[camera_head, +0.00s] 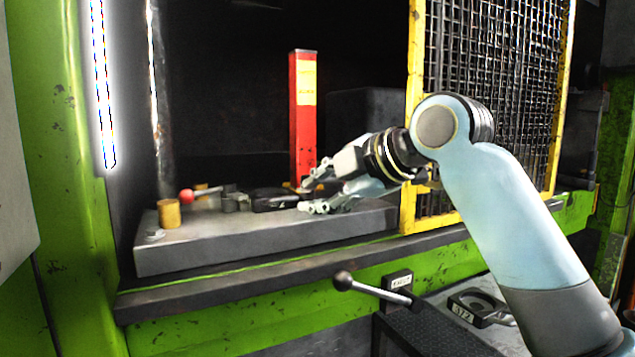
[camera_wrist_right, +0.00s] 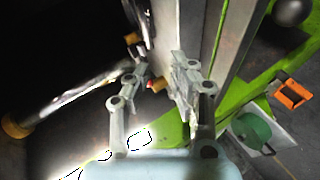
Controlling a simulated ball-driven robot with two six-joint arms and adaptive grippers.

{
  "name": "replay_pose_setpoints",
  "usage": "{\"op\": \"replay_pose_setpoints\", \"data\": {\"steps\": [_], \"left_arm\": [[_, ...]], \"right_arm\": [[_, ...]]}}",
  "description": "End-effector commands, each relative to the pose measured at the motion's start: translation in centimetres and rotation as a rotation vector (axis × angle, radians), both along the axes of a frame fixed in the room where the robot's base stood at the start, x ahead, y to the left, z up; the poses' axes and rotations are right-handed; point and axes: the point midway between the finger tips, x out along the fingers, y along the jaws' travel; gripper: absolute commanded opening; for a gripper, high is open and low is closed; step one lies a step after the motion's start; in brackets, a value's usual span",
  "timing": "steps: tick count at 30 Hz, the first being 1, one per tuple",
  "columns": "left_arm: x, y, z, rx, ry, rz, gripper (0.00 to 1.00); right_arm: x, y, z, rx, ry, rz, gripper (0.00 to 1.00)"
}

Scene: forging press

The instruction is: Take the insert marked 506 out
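A dark insert (camera_head: 275,199) lies on the grey press bed (camera_head: 270,246); I cannot read a mark on it. My right gripper (camera_head: 314,190) is just to its right in the head view, low over the bed, with its fingers spread and pointing left. In the right wrist view the two fingers of this gripper (camera_wrist_right: 158,80) stand apart, with nothing clearly held between them. I cannot tell whether a finger touches the insert. My left gripper is not in view.
A red-knobbed lever (camera_head: 187,196) and a brass cylinder (camera_head: 169,213) stand on the bed's left part. A red post (camera_head: 303,115) rises behind. A yellow-framed mesh guard (camera_head: 490,90) stands beside my right arm. A ball-ended handle (camera_head: 370,290) and another marked insert (camera_head: 480,308) are in front.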

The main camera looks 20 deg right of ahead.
Motion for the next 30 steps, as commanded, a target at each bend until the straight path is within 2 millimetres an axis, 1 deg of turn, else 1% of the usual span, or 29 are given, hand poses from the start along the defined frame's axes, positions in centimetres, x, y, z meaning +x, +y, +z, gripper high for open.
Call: {"op": "replay_pose_setpoints", "data": {"steps": [1, 5, 14, 17, 22, 30], "left_arm": [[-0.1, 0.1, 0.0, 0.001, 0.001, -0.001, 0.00], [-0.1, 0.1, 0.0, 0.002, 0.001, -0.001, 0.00], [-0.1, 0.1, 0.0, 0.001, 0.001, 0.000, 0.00], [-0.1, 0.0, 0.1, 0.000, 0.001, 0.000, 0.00], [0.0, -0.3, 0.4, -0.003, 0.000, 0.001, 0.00], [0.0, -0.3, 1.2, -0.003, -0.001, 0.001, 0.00]], "right_arm": [[0.4, 0.0, 0.7, -0.014, -0.019, 0.014, 0.22], [0.7, 0.1, 1.4, -0.034, -0.042, 0.032, 0.22], [0.8, 0.1, 1.4, -0.034, -0.042, 0.032, 0.22], [1.2, 0.3, 1.2, -0.032, -0.041, 0.032, 0.22], [3.0, 1.1, 0.2, -0.028, -0.038, 0.033, 0.22], [7.1, 2.6, -1.9, -0.029, -0.039, 0.031, 0.22]]}}
